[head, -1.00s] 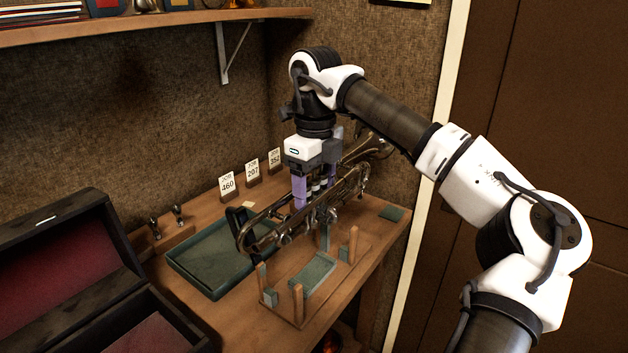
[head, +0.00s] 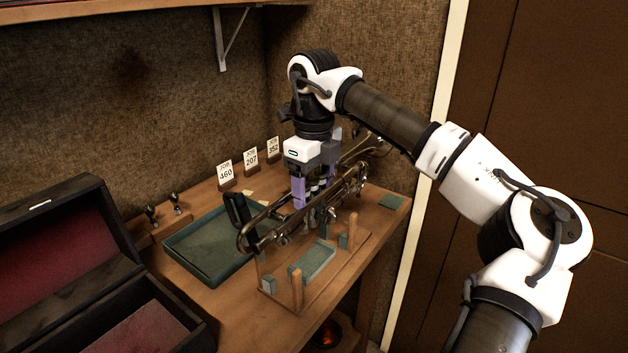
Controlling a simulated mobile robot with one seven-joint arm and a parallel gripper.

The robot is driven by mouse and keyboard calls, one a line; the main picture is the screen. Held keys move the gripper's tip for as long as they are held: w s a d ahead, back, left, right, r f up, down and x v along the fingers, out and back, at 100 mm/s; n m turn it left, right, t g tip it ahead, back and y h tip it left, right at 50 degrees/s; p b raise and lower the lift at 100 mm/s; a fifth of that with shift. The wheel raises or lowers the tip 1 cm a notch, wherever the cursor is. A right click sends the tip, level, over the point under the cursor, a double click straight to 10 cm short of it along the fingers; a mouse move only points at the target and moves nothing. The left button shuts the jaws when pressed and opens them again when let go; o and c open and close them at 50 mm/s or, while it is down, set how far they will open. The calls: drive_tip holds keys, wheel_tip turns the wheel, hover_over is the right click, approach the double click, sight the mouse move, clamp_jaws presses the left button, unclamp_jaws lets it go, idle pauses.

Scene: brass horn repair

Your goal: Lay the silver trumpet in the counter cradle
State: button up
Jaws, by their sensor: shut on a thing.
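The trumpet (head: 268,222) looks dull brassy-grey in this light. My gripper (head: 305,200), with purple fingers, is shut on it near the valves and holds it level. Its bell points to the back right and its tuning-slide end to the front left. The counter cradle (head: 318,259) is a wooden base with green pads and upright wooden pegs. The trumpet hangs over the cradle's back left part, hiding some of its posts. I cannot tell whether any part of the trumpet touches a post.
A green tray (head: 178,255) lies left of the cradle, with a dark upright object (head: 236,209) at its right edge. Job cards (head: 225,172) stand along the wall. An open, red-lined case (head: 70,250) is at left. A small green pad (head: 391,202) lies at the counter's right end.

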sight(314, 225)
drive_tip(key=shift+f+b, duration=2.75)
drive_tip(key=shift+f, duration=1.6)
drive_tip(key=shift+f+b, duration=0.35)
drive_tip(key=shift+f, duration=0.2)
drive_tip(key=o, duration=1.3)
drive_tip(key=shift+o, duration=0.4)
wheel_tip(314, 225, up, 14)
drive_tip(key=shift+f+b, duration=0.1)
drive_tip(key=shift+b, duration=0.35)
